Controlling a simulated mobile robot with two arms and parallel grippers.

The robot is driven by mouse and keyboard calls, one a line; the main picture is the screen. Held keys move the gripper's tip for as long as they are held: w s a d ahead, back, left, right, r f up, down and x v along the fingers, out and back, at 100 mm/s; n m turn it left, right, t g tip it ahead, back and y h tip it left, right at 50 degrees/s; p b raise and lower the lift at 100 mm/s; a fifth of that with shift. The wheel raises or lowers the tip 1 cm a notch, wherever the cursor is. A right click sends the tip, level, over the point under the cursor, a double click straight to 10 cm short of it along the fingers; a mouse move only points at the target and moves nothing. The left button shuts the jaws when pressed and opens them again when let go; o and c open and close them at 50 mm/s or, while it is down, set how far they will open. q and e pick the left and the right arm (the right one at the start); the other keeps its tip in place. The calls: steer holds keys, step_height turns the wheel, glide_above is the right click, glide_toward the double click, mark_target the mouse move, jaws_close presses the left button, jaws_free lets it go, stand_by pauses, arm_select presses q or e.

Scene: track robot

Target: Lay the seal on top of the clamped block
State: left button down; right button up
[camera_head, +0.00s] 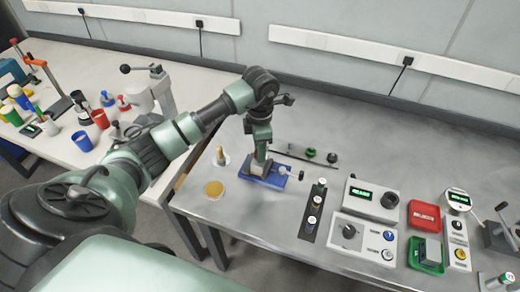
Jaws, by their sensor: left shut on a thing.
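The blue clamp fixture (270,180) stands near the left end of the grey metal bench, with its screw handle to the right. A pale block (258,167) sits in it, partly hidden by my gripper. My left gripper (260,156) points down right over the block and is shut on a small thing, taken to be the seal. The seal is mostly hidden between the fingertips, and I cannot tell whether it touches the block. My right gripper is not in view.
An amber disc (213,188) and a small pointed item (221,157) lie left of the fixture. A dark strip with knobs (313,212), control boxes (363,236), and red (424,215) and green trays (428,254) stand to the right.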

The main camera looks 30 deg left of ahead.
arm_select(q)
steer(key=shift+f, duration=0.55)
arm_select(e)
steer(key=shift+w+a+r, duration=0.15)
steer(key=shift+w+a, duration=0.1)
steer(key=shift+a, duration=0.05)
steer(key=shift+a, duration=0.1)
arm_select(q)
steer(key=shift+f, duration=0.15)
steer(key=c, duration=1)
jaws_free()
steer(key=shift+c, duration=0.2)
